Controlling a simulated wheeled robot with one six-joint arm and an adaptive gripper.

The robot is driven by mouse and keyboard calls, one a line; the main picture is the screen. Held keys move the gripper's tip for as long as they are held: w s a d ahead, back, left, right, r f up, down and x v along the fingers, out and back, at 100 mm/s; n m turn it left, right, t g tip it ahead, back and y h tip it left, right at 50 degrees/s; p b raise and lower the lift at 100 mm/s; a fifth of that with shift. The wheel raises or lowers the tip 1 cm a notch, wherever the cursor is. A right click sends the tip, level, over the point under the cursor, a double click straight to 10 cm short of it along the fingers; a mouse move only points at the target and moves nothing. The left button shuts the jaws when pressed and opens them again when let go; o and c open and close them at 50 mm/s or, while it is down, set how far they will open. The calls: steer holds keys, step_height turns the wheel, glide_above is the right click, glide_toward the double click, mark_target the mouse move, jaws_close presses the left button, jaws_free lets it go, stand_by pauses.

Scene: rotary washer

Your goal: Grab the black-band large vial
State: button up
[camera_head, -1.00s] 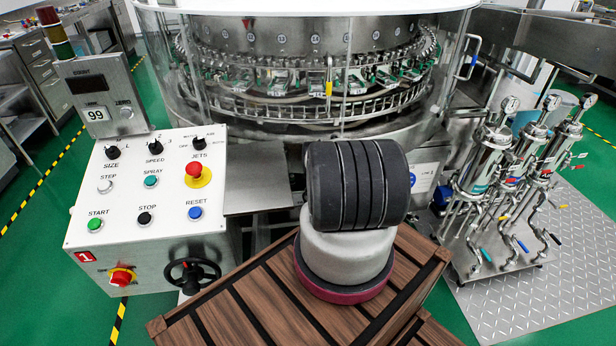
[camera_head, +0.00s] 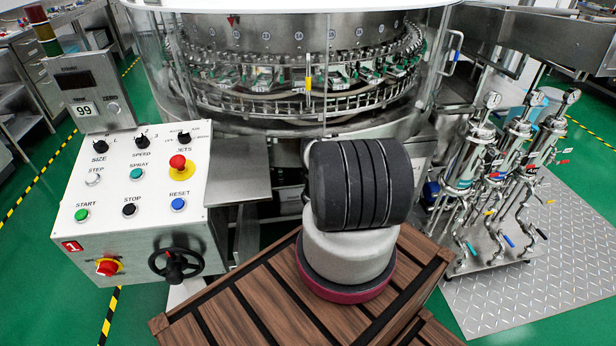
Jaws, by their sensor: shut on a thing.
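I cannot make out the black-band large vial in the head view. My gripper is out of the frame. Only lower parts of my own arm and body show, at the bottom middle. The rotary washer (camera_head: 310,120) stands ahead behind a clear curved guard, with a ring of small holders and numbered stations. No vial can be told apart in its ring.
A white control panel (camera_head: 130,190) with buttons and a black handwheel (camera_head: 175,264) stands at the left. Upright metal filter housings with gauges (camera_head: 500,150) stand on a checkered metal plate (camera_head: 555,255) at the right. Green floor shows on both sides.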

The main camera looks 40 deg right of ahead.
steer(key=o, duration=1.1)
steer(key=v, duration=1.2)
steer(key=shift+d, duration=0.1)
